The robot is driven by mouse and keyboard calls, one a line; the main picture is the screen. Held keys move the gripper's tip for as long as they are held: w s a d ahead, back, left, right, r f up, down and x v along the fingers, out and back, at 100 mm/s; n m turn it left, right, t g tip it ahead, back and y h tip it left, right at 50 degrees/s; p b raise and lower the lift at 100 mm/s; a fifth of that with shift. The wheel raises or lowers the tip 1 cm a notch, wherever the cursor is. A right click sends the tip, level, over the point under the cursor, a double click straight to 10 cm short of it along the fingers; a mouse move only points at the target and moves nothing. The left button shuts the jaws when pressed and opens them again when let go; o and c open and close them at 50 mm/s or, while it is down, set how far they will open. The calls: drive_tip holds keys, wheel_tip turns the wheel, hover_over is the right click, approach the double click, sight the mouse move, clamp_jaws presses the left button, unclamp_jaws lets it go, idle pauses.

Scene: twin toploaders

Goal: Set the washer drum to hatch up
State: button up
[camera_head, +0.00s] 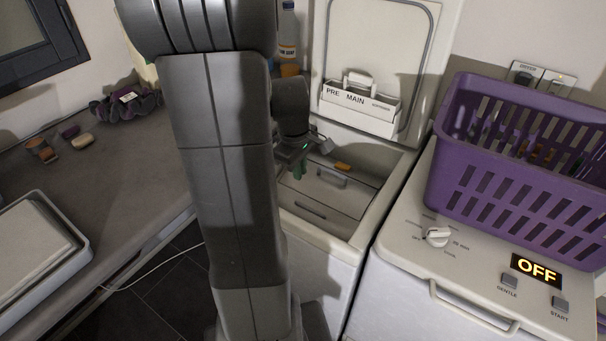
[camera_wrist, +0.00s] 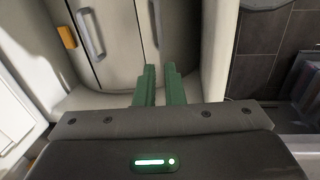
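The left top-loading washer stands open, its lid (camera_head: 372,60) raised. In its opening lies the pale drum (camera_head: 322,197), with a grey handle (camera_head: 330,178) and a second slim bar (camera_head: 310,211) on its surface. An orange tab (camera_head: 343,166) sits beside the grey handle. In the wrist view the grey handle (camera_wrist: 90,34), orange tab (camera_wrist: 67,36) and second bar (camera_wrist: 155,22) lie beyond the fingers. My gripper (camera_wrist: 161,68) has green fingers with a narrow empty gap. It also shows over the drum's left part (camera_head: 299,165); I cannot tell whether it touches. My arm hides the washer's left side.
A second washer (camera_head: 400,250) stands at right with a dial, an OFF display (camera_head: 537,267) and a purple basket (camera_head: 530,170) on top. The counter (camera_head: 120,180) at left carries small items and a tray (camera_head: 85,250). A bottle (camera_head: 288,45) stands behind my arm.

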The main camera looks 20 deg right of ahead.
drive_tip(key=m, duration=0.1)
drive_tip(key=d+m, duration=0.1)
drive_tip(key=shift+w+d+m, duration=0.1)
drive_tip(key=shift+w+m, duration=0.1)
drive_tip(key=shift+m, duration=0.2)
clamp_jaws()
drive_tip(key=m+g+y, duration=0.1)
drive_tip(key=m, duration=1.4)
hover_over(318, 197)
drive_tip(key=s, duration=0.2)
drive_tip(key=f, duration=0.9)
drive_tip(key=shift+s+d+f+b, duration=0.25)
drive_tip(key=shift+f+b, duration=0.05)
drive_tip(key=shift+f, duration=0.05)
drive_tip(key=shift+s+a+f, duration=0.35)
drive_tip(key=shift+a+f, duration=0.1)
drive_tip(key=shift+f, duration=0.15)
drive_tip(key=shift+s+a+f, duration=0.35)
drive_tip(key=shift+a+f, duration=0.05)
drive_tip(key=shift+f, duration=0.2)
drive_tip(key=shift+s+a+f, duration=0.2)
drive_tip(key=shift+f, duration=0.15)
